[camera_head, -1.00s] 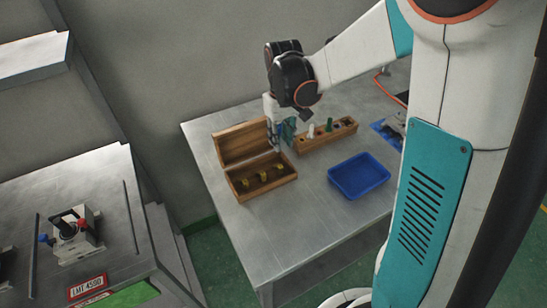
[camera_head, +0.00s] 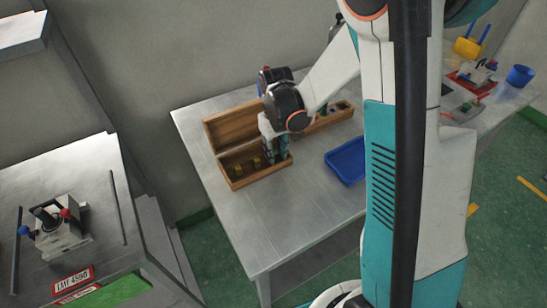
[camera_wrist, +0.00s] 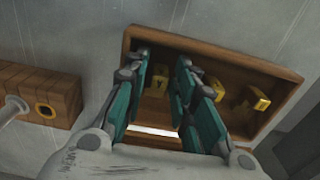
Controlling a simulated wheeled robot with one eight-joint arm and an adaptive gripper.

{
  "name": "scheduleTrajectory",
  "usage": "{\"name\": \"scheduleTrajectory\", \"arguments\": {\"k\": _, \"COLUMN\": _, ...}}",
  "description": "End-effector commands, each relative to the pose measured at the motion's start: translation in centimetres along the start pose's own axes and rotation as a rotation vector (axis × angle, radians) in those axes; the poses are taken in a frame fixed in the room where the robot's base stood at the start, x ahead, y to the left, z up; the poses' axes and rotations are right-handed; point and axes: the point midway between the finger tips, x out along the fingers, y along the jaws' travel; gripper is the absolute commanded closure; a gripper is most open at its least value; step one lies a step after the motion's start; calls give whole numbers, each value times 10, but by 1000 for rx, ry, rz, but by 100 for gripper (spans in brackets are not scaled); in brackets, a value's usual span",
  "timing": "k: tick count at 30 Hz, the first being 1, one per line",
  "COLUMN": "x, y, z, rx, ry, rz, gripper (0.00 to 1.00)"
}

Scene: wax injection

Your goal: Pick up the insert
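Small gold inserts sit in the open wooden box (camera_head: 262,176). In the head view, two inserts (camera_head: 257,162) show, and my arm's end covers the right part of the box. My gripper (camera_wrist: 162,66) has its two teal fingers spread and reaches down over the box. In the wrist view, one gold insert (camera_wrist: 158,84) shows in the gap between the fingers. A second insert (camera_wrist: 213,88) is just right of the right finger, and a third (camera_wrist: 252,98) is farther right. The fingers show a gap around the first insert; I cannot tell whether they touch it.
A wooden block with holes (camera_wrist: 60,92) stands beside the box, partly hidden behind my arm in the head view. A blue tray (camera_head: 345,163) is to the right. The box's raised lid (camera_head: 232,124) stands behind the gripper. The table front (camera_head: 255,225) is clear.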

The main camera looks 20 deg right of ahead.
Motion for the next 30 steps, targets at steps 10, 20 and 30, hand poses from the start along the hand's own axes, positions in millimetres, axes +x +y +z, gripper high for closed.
{"name": "scheduleTrajectory", "arguments": {"k": 10, "x": 6, "y": 0, "z": 0, "rx": 0, "ry": 0, "rz": 0, "gripper": 89}}
{"name": "scheduleTrajectory", "arguments": {"k": 20, "x": 6, "y": 0, "z": 0, "rx": 0, "ry": 0, "rz": 0, "gripper": 100}}
{"name": "scheduleTrajectory", "arguments": {"k": 30, "x": -12, "y": 0, "z": 0, "rx": 0, "ry": 0, "rz": 0, "gripper": 100}}
